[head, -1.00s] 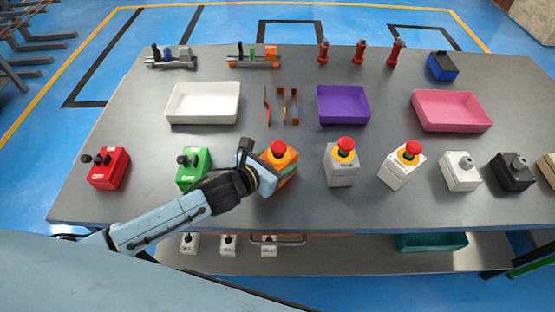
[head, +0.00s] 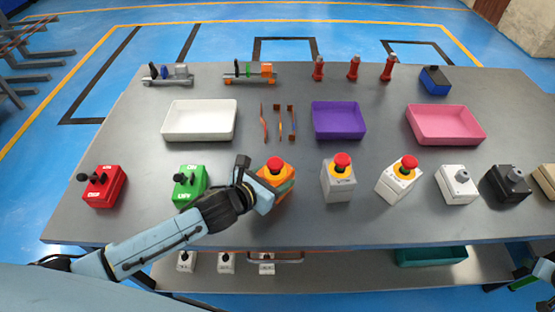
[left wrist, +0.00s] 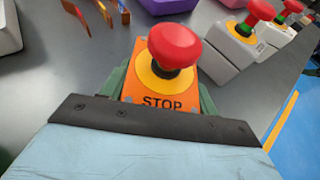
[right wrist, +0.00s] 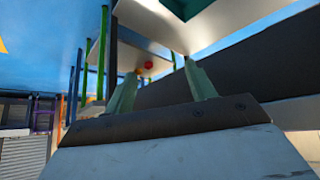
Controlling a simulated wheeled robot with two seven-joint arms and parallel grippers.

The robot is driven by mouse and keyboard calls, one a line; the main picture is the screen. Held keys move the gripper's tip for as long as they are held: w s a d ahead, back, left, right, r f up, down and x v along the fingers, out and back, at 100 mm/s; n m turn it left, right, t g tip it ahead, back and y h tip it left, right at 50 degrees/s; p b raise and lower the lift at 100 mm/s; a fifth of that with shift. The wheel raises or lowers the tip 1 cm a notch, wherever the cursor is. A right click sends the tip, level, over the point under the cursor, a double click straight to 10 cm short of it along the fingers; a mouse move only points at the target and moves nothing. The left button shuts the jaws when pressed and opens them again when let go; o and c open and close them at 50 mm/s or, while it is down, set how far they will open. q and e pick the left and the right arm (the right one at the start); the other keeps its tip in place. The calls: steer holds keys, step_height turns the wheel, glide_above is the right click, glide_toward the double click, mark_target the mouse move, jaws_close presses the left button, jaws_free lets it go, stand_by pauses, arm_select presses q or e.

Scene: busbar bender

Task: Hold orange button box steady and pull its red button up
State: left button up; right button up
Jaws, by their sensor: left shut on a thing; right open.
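The orange button box (head: 286,196) stands upright on the grey table, with a red mushroom button (head: 275,165) on a yellow ring on top. My left gripper (head: 268,188) is shut on the box body, one finger on each side. In the left wrist view the box's face (left wrist: 187,97) reads STOP, and the red button (left wrist: 174,46) stands clear above the fingers. My right gripper (right wrist: 160,84) is open and empty. It is low, off the table's front right, near the lower right edge of the head view.
A green switch box (head: 189,186) stands just left of my left gripper. A grey box with a red button (head: 339,180) stands to the right, with another (head: 400,181) beyond it. White (head: 200,122) and purple (head: 339,121) trays lie behind. The table edge (head: 300,240) is in front.

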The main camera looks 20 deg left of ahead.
steer(key=w+d+r+m+t, duration=0.1)
steer(key=w+d+r, duration=0.15)
steer(key=r, duration=0.35)
steer(key=w+d+r+m, duration=0.1)
steer(key=d+r, duration=0.3)
steer(key=r, duration=0.1)
steer(key=w+a+r+n+t+y, duration=0.1)
steer(key=w+a+r, duration=0.2)
steer(key=w+a, duration=0.2)
steer(key=w+a+r+n+t, duration=0.1)
steer(key=w+a+r+n, duration=0.1)
steer(key=w+a, duration=0.3)
steer(key=w+a+r+n+t+y, duration=0.1)
steer(key=w+a+r+n, duration=0.1)
steer(key=w+a+r, duration=0.2)
steer(key=shift+w+a+y, duration=0.3)
steer(key=shift+w+a, duration=0.1)
steer(key=shift+a, duration=0.25)
steer(key=w+a+f+n+g+y, duration=0.1)
steer(key=a+f+n+g+y, duration=0.15)
steer(key=a, duration=0.65)
steer(key=w+a+f+n+g+y, duration=0.15)
steer(key=a+n, duration=0.25)
steer(key=a, duration=0.6)
steer(key=n+g, duration=0.9)
steer(key=n, duration=1.1)
glide_toward(278, 161)
steer(key=x, duration=1)
steer(key=shift+s+a, duration=0.1)
